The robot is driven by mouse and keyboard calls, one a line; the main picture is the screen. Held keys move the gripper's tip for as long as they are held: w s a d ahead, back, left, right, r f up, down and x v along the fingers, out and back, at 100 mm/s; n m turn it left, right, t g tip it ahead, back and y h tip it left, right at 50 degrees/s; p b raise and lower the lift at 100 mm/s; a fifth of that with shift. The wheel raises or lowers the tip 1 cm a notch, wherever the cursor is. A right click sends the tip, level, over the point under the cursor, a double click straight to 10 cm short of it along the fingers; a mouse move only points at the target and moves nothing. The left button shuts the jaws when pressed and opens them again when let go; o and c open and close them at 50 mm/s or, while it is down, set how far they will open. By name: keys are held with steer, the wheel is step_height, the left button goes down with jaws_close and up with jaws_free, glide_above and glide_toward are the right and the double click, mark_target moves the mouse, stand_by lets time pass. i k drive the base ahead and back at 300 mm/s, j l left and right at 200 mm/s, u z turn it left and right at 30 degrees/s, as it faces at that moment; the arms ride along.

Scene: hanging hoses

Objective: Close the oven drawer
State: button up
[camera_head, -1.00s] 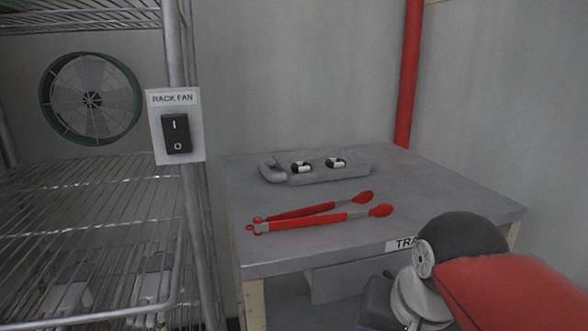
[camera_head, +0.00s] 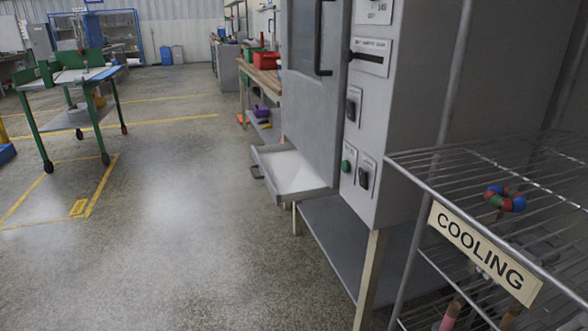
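The oven (camera_head: 402,110) is a tall grey cabinet right of centre, with a dark vertical door handle and switches on its front panel. Its drawer (camera_head: 296,190) sticks out open below the door, a shallow grey tray with a pale inside. A small dark handle (camera_head: 257,172) is on the drawer's front. My gripper is not in view.
A wire rack (camera_head: 440,185) labelled COOLING stands close at the right, with small coloured pieces (camera_head: 506,199) on it. A green-legged cart (camera_head: 75,85) stands at the far left. The floor (camera_head: 170,230) left of the oven is clear.

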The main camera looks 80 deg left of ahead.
mark_target(288, 175)
steer(key=u, duration=3.15)
steer(key=i+j+z, duration=0.1)
steer(key=i+j, duration=0.2)
steer(key=i, duration=0.3)
steer(key=i+j+z, duration=0.1)
steer(key=i+j, duration=0.2)
steer(key=i, duration=0.25)
steer(key=i+j+z, duration=0.1)
steer(key=i+j, duration=0.25)
steer(key=i, duration=0.2)
